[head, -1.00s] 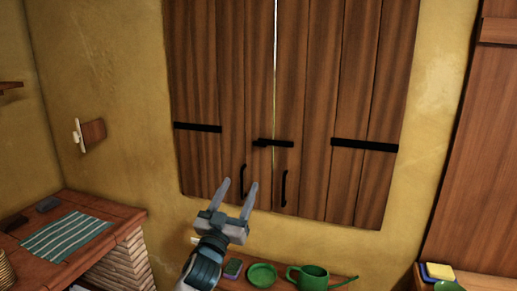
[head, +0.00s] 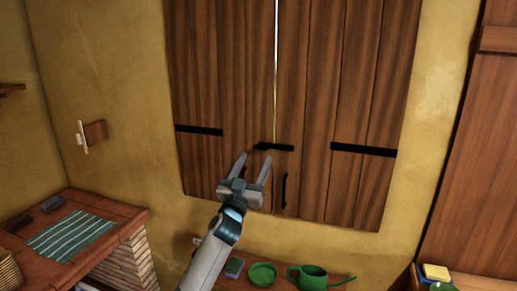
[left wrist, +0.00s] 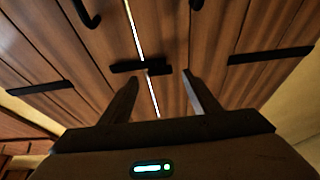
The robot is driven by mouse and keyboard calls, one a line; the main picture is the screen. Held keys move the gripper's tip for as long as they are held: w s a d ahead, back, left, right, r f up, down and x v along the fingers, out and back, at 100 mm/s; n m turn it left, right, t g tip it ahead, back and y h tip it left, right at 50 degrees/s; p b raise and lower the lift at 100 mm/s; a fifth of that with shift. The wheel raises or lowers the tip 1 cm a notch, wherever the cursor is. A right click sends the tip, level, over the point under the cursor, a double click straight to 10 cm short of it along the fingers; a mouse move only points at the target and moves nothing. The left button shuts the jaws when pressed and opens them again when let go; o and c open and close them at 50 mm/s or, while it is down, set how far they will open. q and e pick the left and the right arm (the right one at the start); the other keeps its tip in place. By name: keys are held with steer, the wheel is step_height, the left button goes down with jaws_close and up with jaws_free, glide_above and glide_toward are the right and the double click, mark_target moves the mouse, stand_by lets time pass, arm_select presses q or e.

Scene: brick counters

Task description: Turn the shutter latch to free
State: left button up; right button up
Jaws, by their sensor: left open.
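The shutter latch (head: 274,147) is a short black bar lying level across the bright gap between two brown wooden shutters (head: 235,80). It also shows in the left wrist view (left wrist: 141,67), just beyond my fingertips and between them. My left gripper (head: 253,157) is open and empty, pointing up at the latch from just below; I see no contact. In the left wrist view its two fingers (left wrist: 160,76) stand apart. The right shutter's black handle (head: 284,190) is in view; the left one is hidden behind my gripper in the head view. My right gripper is not in view.
Below the shutters a ledge holds a green dish (head: 263,274), a green watering can (head: 312,276) and a sponge (head: 234,267). A brick counter with a striped cloth (head: 72,236) stands at left. A yellow sponge (head: 436,272) lies at right.

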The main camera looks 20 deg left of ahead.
mark_target(260, 149)
arm_select(q)
steer(key=shift+p+x, duration=0.5)
steer(key=shift+x, duration=2)
jaws_close()
